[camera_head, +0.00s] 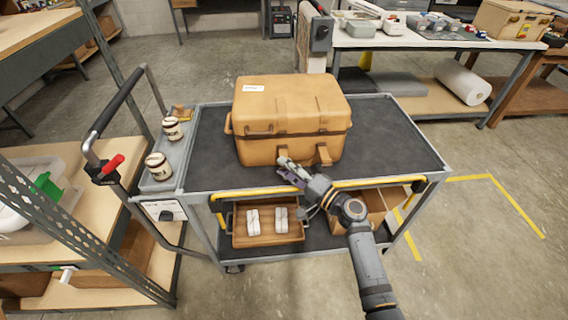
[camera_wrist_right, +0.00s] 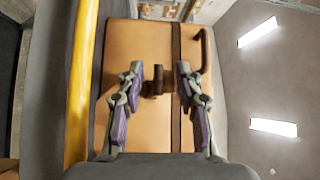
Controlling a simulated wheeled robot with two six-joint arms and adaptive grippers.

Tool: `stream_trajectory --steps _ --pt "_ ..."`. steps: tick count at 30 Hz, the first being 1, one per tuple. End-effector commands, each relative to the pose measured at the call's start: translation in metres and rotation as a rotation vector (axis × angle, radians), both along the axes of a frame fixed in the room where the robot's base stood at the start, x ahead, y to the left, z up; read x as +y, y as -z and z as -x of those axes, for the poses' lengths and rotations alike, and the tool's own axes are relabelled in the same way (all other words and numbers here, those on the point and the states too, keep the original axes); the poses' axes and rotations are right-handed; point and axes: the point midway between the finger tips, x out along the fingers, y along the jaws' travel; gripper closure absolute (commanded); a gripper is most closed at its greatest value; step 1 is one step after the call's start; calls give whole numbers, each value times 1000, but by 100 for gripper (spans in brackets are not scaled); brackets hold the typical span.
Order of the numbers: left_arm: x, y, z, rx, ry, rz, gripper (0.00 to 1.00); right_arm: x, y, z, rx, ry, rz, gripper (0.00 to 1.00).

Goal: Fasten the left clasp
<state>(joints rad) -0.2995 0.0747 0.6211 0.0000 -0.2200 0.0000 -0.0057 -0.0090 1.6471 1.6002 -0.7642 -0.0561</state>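A tan hard case (camera_head: 290,105) sits on the cart with its lid down. In the right wrist view, a dark brown clasp (camera_wrist_right: 157,80) on the tan case (camera_wrist_right: 140,50) lies between the fingers of my right gripper (camera_wrist_right: 157,72). The fingers are spread, with a gap on both sides of the clasp. Whether the clasp is latched I cannot tell. My left gripper is not in view.
The cart (camera_head: 395,140) has a dark top and a yellow front bar (camera_head: 370,182). A lower-shelf bin (camera_head: 268,235) holds white items. A shelf rack (camera_head: 80,240) stands close on the left. The floor to the right is clear.

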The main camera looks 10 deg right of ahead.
Motion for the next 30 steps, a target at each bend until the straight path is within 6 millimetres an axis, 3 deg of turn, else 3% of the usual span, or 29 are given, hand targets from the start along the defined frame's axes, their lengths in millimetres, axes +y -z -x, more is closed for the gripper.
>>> stream_trajectory --steps 11,19,30 --pt "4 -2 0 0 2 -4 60 7 0 -7 0 -1 0 64" --pt "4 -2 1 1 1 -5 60 7 1 -7 1 -1 1 100" --pt "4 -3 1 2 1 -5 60 7 3 -6 9 -1 3 100"
